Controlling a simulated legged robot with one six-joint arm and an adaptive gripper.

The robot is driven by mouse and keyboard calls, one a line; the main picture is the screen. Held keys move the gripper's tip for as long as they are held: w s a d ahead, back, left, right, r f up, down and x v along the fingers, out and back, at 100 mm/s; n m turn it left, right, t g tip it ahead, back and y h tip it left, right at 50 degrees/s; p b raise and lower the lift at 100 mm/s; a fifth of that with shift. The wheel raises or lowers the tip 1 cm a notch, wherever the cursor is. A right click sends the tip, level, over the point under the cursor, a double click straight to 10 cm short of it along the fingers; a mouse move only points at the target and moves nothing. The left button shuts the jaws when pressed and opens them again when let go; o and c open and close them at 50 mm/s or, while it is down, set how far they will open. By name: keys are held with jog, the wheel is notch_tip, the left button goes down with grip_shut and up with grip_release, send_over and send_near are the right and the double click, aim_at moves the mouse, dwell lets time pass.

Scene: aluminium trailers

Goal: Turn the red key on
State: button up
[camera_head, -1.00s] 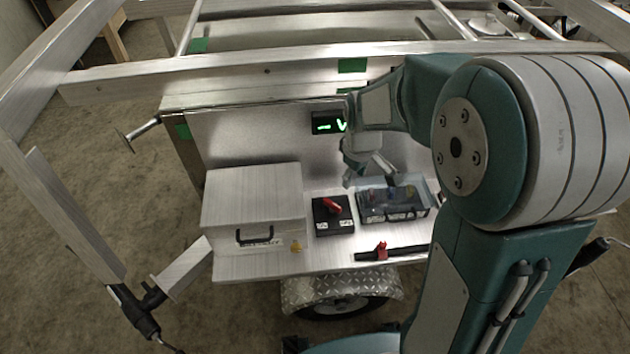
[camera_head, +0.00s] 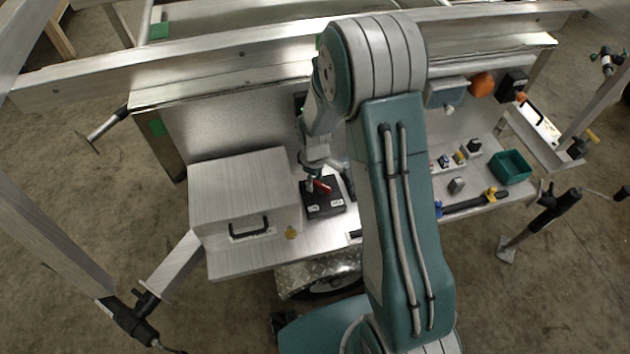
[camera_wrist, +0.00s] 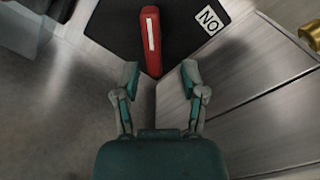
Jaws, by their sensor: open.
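The red key (camera_head: 322,186) sits on top of a black switch box (camera_head: 324,207) on the metal shelf. In the wrist view the red key (camera_wrist: 151,42) has a white stripe and points nearly straight up the picture. A white "NO" label (camera_wrist: 209,19) is on the black box to its right. My gripper (camera_wrist: 158,78) is open, with one fingertip on each side of the key's near end; I see no contact. In the head view my gripper (camera_head: 328,176) is right at the key and partly hides it.
A metal box with a black handle (camera_head: 249,229) stands left of the switch box. A brass-coloured piece (camera_head: 291,232) lies near the shelf edge. A green bin (camera_head: 510,167) and several small items are on the right. My arm hides the middle of the shelf.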

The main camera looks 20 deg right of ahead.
jog(key=shift+f, duration=0.45)
jog(key=shift+d+f, duration=0.15)
jog(key=shift+f, duration=0.05)
jog(key=shift+d, duration=0.55)
jog(key=shift+a, duration=0.15)
grip_shut()
jog(key=shift+a, duration=0.2)
jog(key=shift+w+d, duration=0.1)
